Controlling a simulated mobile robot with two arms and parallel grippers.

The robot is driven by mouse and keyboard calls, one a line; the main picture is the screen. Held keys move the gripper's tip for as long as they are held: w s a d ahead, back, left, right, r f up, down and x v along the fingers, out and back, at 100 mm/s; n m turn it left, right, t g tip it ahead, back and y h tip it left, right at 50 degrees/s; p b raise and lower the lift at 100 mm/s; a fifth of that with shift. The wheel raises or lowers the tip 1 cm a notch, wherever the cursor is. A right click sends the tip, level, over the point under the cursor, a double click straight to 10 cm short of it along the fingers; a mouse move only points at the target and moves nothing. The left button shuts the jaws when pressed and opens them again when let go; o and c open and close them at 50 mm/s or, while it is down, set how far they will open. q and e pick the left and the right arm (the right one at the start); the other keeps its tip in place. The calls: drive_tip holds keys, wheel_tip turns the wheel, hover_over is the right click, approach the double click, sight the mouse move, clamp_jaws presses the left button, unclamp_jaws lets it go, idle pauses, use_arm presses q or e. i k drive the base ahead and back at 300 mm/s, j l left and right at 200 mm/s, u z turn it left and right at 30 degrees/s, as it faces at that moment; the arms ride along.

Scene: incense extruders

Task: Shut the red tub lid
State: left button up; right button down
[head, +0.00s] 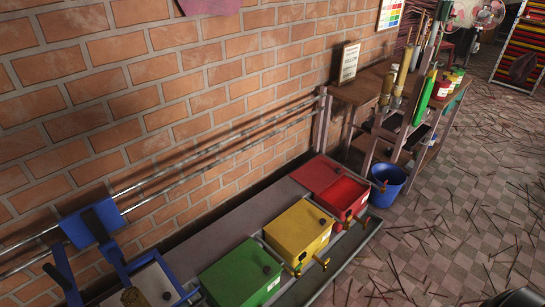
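The red tub (346,196) stands at the right end of a row of coloured tubs along the brick wall. Its bright red inside shows from above. A darker red panel, which looks like its lid (314,173), lies tipped back toward the wall, so the tub looks open. A dark shape at the bottom right corner is too cut off to identify.
Left of the red tub stand a shut yellow tub (298,232), a shut green tub (240,276) and a blue-framed tub (184,290). A blue bucket (387,185) and a cluttered wooden bench (357,91) are to the right. Sticks litter the tiled floor (450,240).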

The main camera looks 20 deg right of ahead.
sight(320, 172)
drive_tip(key=l+u, duration=0.3)
drive_tip(key=l, duration=0.2)
drive_tip(key=l+u, duration=0.3)
drive_tip(key=l, duration=0.25)
drive_tip(key=l+u, duration=0.3)
drive_tip(key=l, duration=0.25)
drive_tip(key=k+l+u, duration=0.1)
drive_tip(key=l+u, duration=0.2)
drive_tip(key=l, duration=0.2)
drive_tip(key=k+l+u, duration=0.15)
drive_tip(key=l+u, duration=0.15)
drive_tip(key=l, duration=0.2)
